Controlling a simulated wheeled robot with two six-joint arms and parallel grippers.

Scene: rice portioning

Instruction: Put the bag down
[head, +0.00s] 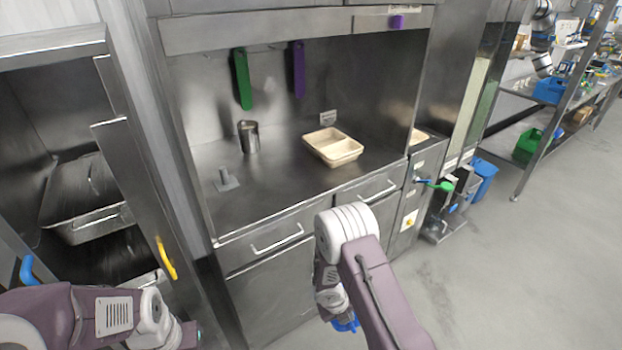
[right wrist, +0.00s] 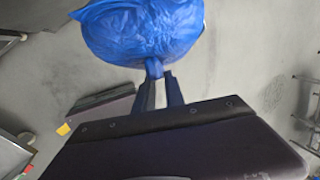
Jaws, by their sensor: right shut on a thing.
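A blue plastic bag (right wrist: 145,30) fills the top of the right wrist view. Its gathered neck sits between the fingertips of my right gripper (right wrist: 158,80), which is shut on it. Grey floor shows around the bag in that view. In the head view only a small blue part of the bag (head: 346,325) shows below my right arm, low in front of the steel cabinet; the right gripper's fingers are hidden there. My left arm comes in at the lower left of the head view, but its gripper's fingers are not in view.
A steel counter (head: 290,185) holds a divided tray (head: 333,157) and a metal cup (head: 248,150). A steel cabinet with a yellow handle (head: 166,258) stands open at the left. A blue bin (head: 484,180) stands at the right. Floor (head: 500,270) is clear at the lower right.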

